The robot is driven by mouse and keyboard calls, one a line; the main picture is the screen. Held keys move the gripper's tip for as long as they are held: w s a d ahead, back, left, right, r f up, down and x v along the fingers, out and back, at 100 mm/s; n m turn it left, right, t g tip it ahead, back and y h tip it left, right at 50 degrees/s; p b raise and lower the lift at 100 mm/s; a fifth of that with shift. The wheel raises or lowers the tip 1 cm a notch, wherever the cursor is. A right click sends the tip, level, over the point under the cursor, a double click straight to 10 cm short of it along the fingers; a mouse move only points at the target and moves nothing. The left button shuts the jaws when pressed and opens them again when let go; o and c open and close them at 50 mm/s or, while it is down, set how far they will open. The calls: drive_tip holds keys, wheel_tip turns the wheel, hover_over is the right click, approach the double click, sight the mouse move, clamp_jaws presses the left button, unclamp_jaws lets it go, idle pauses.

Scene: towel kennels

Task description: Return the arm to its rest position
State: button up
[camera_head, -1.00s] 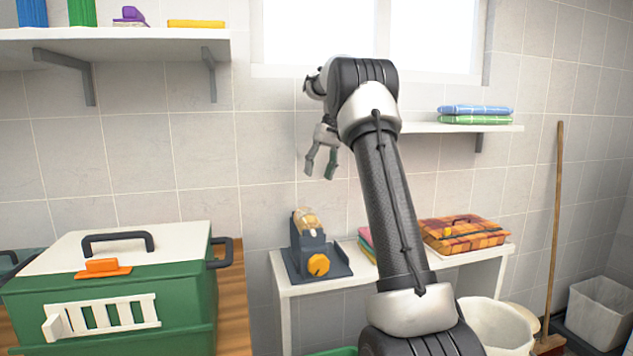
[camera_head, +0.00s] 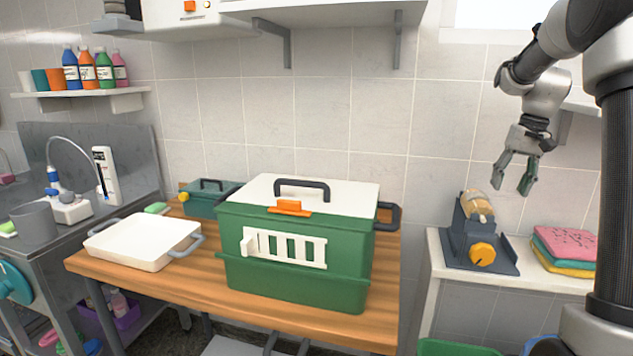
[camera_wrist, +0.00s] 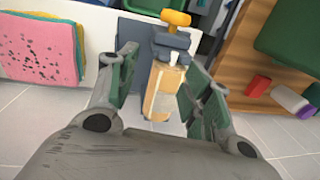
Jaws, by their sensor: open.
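My gripper (camera_head: 516,174) is open and empty at the right of the head view, raised in the air in front of the tiled wall. It is above the white side table (camera_head: 434,270). In the wrist view its two fingers are spread apart (camera_wrist: 160,80), with a dark device holding an amber cylinder (camera_wrist: 163,90) seen between and beyond them. That device, with a yellow knob (camera_head: 482,254), stands on the side table below the gripper in the head view. Nothing is held. My arm rises along the right edge of the head view.
A green carrier with a white lid (camera_head: 297,242) stands on the wooden table (camera_head: 340,326), beside a white tray (camera_head: 143,243). Folded towels (camera_head: 566,247) lie right of the device. A wall shelf (camera_head: 330,12) hangs above. The air around the gripper looks clear.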

drive_tip(key=s+a+n+t, duration=0.1)
drive_tip(key=s+a, duration=0.3)
drive_tip(key=s, duration=0.6)
drive_tip(key=s+a+n+t+h, duration=0.1)
drive_tip(key=s+a, duration=0.4)
drive_tip(key=s, duration=0.5)
drive_tip(key=s+a+r+n+t, duration=0.1)
drive_tip(key=s+a, duration=0.3)
drive_tip(key=s, duration=0.6)
drive_tip(key=shift+a+n+t, duration=0.25)
drive_tip(key=shift+n+t, duration=0.15)
drive_tip(key=shift+n, duration=0.1)
